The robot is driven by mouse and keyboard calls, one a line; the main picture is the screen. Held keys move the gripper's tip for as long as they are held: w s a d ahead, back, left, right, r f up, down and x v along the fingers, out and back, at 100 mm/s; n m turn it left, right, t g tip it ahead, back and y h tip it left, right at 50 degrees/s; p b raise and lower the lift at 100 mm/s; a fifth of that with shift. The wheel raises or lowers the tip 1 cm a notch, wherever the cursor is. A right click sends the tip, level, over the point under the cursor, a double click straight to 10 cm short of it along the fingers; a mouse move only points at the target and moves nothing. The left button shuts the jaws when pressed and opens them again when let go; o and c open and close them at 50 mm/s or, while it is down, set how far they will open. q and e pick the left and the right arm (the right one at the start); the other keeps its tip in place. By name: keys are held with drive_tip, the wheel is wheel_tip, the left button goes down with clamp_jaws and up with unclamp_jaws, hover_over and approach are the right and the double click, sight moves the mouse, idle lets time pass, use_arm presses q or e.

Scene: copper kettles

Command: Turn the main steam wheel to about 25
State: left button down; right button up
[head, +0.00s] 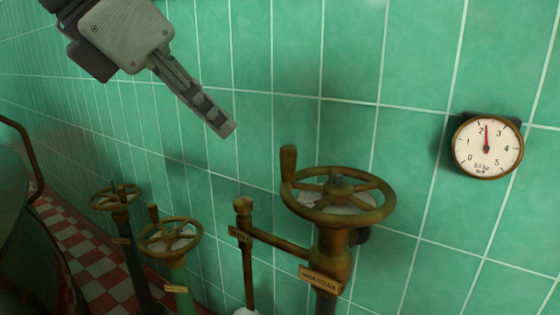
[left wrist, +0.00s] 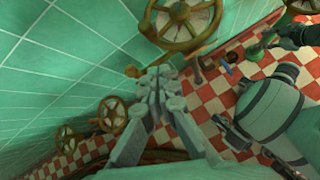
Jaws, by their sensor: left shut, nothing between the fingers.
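A large brass handwheel (head: 338,197) with an upright crank handle (head: 288,165) stands on a brass valve at the right in the head view. Its nameplate (head: 320,279) is too small to read surely. I take it as the main steam wheel; it also shows at the top of the left wrist view (left wrist: 181,22). A round gauge (head: 487,147) on the wall has its red needle between 2 and 3. My left gripper (head: 227,129) is shut and empty, above and left of the wheel and apart from it. Its fingertips show in the left wrist view (left wrist: 159,78).
Two smaller handwheels stand to the left, one on a green valve (head: 170,237) and one on a dark pipe (head: 115,196). A thin brass pipe (head: 248,245) stands between them and the large wheel. The green tiled wall (head: 270,60) is close behind. Checkered floor (head: 90,262) lies below.

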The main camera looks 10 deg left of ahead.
use_arm(q)
drive_tip(key=s+n, duration=0.1)
drive_tip(key=n, duration=0.2)
approach(282, 168)
drive_tip(key=shift+n+t, duration=0.3)
drive_tip(key=shift+n, duration=0.1)
drive_tip(key=f, duration=0.1)
drive_tip(key=w+d+f, duration=0.1)
drive_tip(key=f, duration=0.1)
drive_tip(key=w+f, duration=0.1)
drive_tip(key=shift+d+f, duration=0.15)
drive_tip(key=shift+d, duration=0.15)
drive_tip(key=shift+w+d, duration=0.25)
drive_tip(key=shift+w, duration=0.25)
use_arm(e)
drive_tip(key=shift+s+d, duration=0.45)
drive_tip(key=shift+s, duration=0.1)
use_arm(q)
drive_tip(key=shift+w+d+b, duration=0.1)
drive_tip(key=shift+w+b, duration=0.45)
drive_tip(key=shift+w, duration=0.3)
use_arm(e)
drive_tip(key=w+a+r+t+y, duration=0.1)
drive_tip(key=w+a+r+t, duration=0.1)
drive_tip(key=w+a, duration=0.2)
drive_tip(key=shift+w+r+n+t, duration=0.3)
drive_tip(key=shift+w+r, duration=0.05)
drive_tip(key=shift+w, duration=0.1)
drive_tip(key=shift+a, duration=0.1)
